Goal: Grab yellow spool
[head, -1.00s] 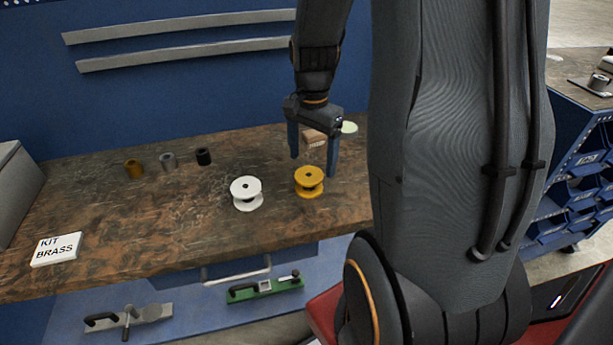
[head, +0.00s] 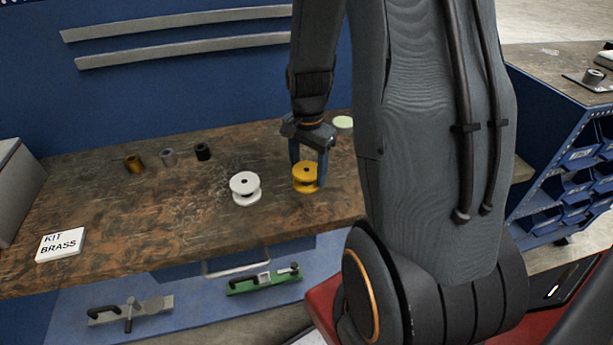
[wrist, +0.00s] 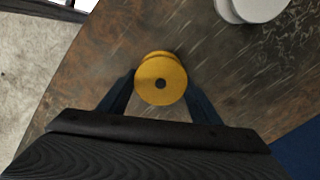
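The yellow spool (head: 306,177) stands upright on the brown worktop, to the right of a white spool (head: 245,188). My gripper (head: 308,174) is lowered over the yellow spool, with one finger on each side of it. In the wrist view the yellow spool (wrist: 161,80) sits between the two blue fingers (wrist: 160,98). The fingers are spread, and small gaps seem to show between them and the spool. The white spool (wrist: 250,6) is partly cut off at the top of the wrist view.
A "KIT BRASS" sign (head: 61,245) is at front left. A pale green disc (head: 343,122) lies behind my gripper. The front middle is clear.

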